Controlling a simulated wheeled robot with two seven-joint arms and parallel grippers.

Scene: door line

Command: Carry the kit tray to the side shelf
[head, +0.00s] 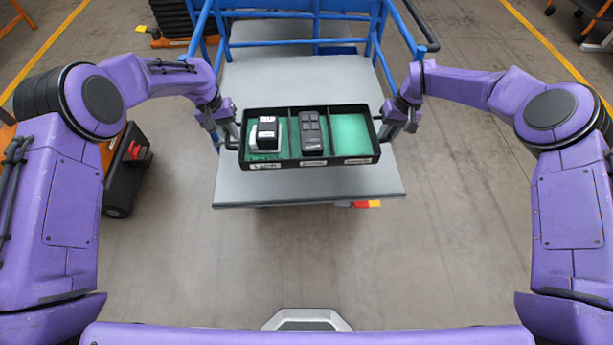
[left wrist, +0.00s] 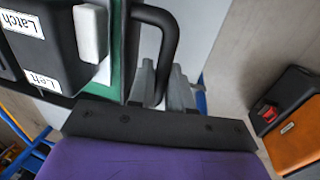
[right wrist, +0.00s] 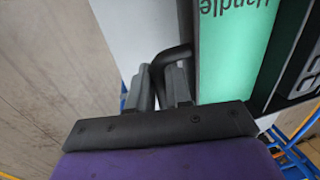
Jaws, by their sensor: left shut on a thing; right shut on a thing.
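The kit tray (head: 289,165) is black with green lining and three compartments. In the head view it is level over the front of a grey cart top; I cannot tell whether it touches. Its left compartment holds a black and white part (head: 267,133), labelled "Latch" in the left wrist view (left wrist: 40,45). The middle one holds a dark part with buttons (head: 312,134); the right one is empty. My left gripper (head: 231,136) is shut on the tray's left handle (left wrist: 166,35). My right gripper (head: 387,128) is shut on its right handle (right wrist: 172,56).
The grey cart (head: 240,185) with blue rails (head: 375,35) stands under and behind the tray. An orange and black object (head: 125,165) stands on the floor at left. Yellow lines run along both sides.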

